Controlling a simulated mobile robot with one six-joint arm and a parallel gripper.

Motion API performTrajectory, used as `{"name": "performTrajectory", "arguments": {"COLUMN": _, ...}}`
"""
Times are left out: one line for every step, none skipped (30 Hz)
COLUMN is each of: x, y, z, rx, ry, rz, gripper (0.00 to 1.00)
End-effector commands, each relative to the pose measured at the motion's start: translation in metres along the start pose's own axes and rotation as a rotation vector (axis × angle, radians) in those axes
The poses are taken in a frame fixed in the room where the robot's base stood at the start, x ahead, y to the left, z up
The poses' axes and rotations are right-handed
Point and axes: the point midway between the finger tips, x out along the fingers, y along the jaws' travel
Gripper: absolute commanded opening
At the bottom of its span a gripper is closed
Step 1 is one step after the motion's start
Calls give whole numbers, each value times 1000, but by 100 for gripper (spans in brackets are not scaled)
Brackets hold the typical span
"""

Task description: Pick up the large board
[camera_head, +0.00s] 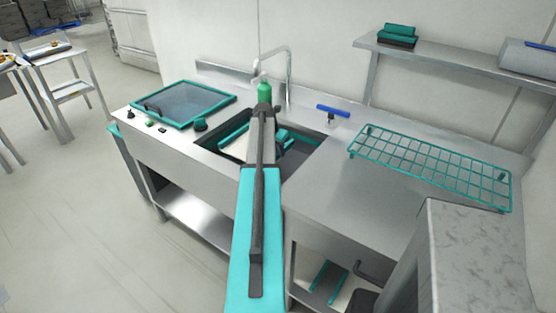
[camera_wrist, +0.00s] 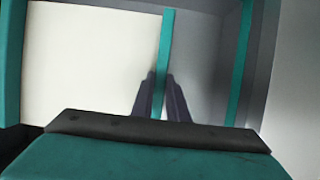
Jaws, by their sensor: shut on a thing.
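The large board (camera_wrist: 90,60) is a pale, cream-white panel with teal edging, filling the left of the wrist view. My gripper (camera_wrist: 161,85) is shut on its teal edge strip, with one dark finger on each side. In the head view a pale part of the board (camera_head: 237,148) shows in the sink, left of my arm. My arm hides the gripper and the grip point there. I cannot tell whether the board touches the sink floor.
The sink (camera_head: 318,150) also holds teal and dark items. A green bottle (camera_head: 264,91) and faucet (camera_head: 288,65) stand behind it. A teal-framed tray (camera_head: 183,103) lies left, a teal wire rack (camera_head: 430,163) right. The counter (camera_head: 345,185) between sink and rack is mostly clear.

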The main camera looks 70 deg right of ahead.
Motion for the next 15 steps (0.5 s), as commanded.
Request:
{"name": "performTrajectory", "arguments": {"x": -4, "y": 0, "z": 2, "rx": 1, "ry": -2, "rz": 2, "gripper": 0}}
{"name": "performTrajectory", "arguments": {"x": -7, "y": 0, "z": 3, "rx": 1, "ry": -2, "rz": 2, "gripper": 0}}
{"name": "performTrajectory", "arguments": {"x": -10, "y": 0, "z": 4, "rx": 0, "ry": -2, "rz": 1, "gripper": 0}}
{"name": "performTrajectory", "arguments": {"x": -11, "y": 0, "z": 5, "rx": 0, "ry": -1, "rz": 1, "gripper": 0}}
{"name": "performTrajectory", "arguments": {"x": -13, "y": 0, "z": 6, "rx": 0, "ry": -1, "rz": 1, "gripper": 0}}
{"name": "performTrajectory", "arguments": {"x": -14, "y": 0, "z": 6, "rx": 0, "ry": -1, "rz": 1, "gripper": 0}}
{"name": "performTrajectory", "arguments": {"x": -15, "y": 0, "z": 6, "rx": 0, "ry": -1, "rz": 1, "gripper": 0}}
{"name": "performTrajectory", "arguments": {"x": -16, "y": 0, "z": 7, "rx": 0, "ry": -1, "rz": 1, "gripper": 0}}
{"name": "performTrajectory", "arguments": {"x": -17, "y": 0, "z": 7, "rx": 0, "ry": -1, "rz": 1, "gripper": 0}}
{"name": "performTrajectory", "arguments": {"x": -17, "y": 0, "z": 7, "rx": 0, "ry": 0, "rz": 1, "gripper": 0}}
{"name": "performTrajectory", "arguments": {"x": -17, "y": 0, "z": 7, "rx": -1, "ry": -1, "rz": 0, "gripper": 0}}
{"name": "performTrajectory", "arguments": {"x": -18, "y": 0, "z": 7, "rx": 0, "ry": 0, "rz": 0, "gripper": 0}}
{"name": "performTrajectory", "arguments": {"x": -18, "y": 0, "z": 7, "rx": 0, "ry": 0, "rz": 0, "gripper": 0}}
{"name": "performTrajectory", "arguments": {"x": -18, "y": 0, "z": 7, "rx": -1, "ry": 0, "rz": 0, "gripper": 0}}
{"name": "performTrajectory", "arguments": {"x": -18, "y": 0, "z": 7, "rx": 0, "ry": -1, "rz": 0, "gripper": 0}}
